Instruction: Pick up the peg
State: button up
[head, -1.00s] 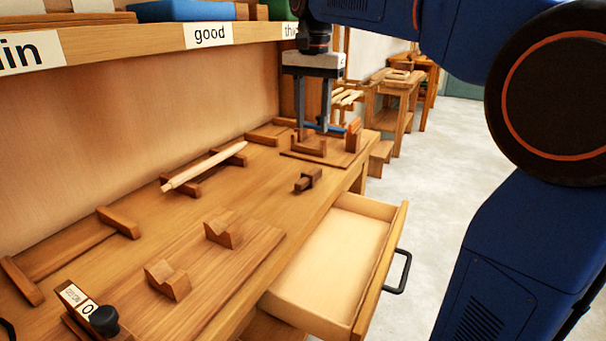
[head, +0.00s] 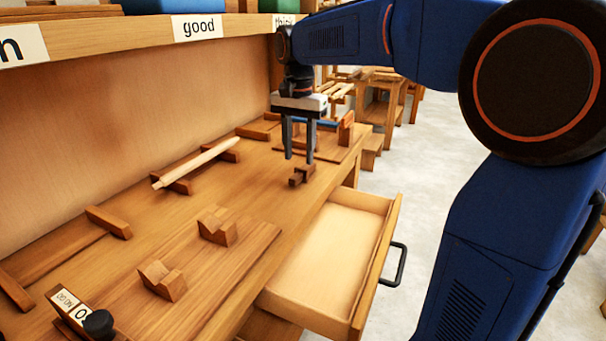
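A small dark brown wooden piece, which looks like the peg (head: 298,179), lies on the workbench near its front edge, left of the open drawer. My gripper (head: 299,159) points straight down with its two grey fingers apart and nothing visible between them. The fingertips appear just above and behind the peg, the right one close to its upper end in the picture. I cannot tell the exact height gap.
A pale rod (head: 198,163) rests on two wooden supports. Notched blocks (head: 217,228) stand on a board in front. A fixture board (head: 335,150) with upright pieces is behind my gripper. The drawer (head: 330,250) stands open and empty.

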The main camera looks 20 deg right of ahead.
aim_at(298, 174)
jog(key=shift+s+a+f, duration=0.1)
jog(key=shift+f, duration=1.35)
jog(key=shift+s+a+f, duration=0.1)
jog(key=shift+f, duration=1.3)
jog(key=shift+w, duration=0.1)
grip_shut()
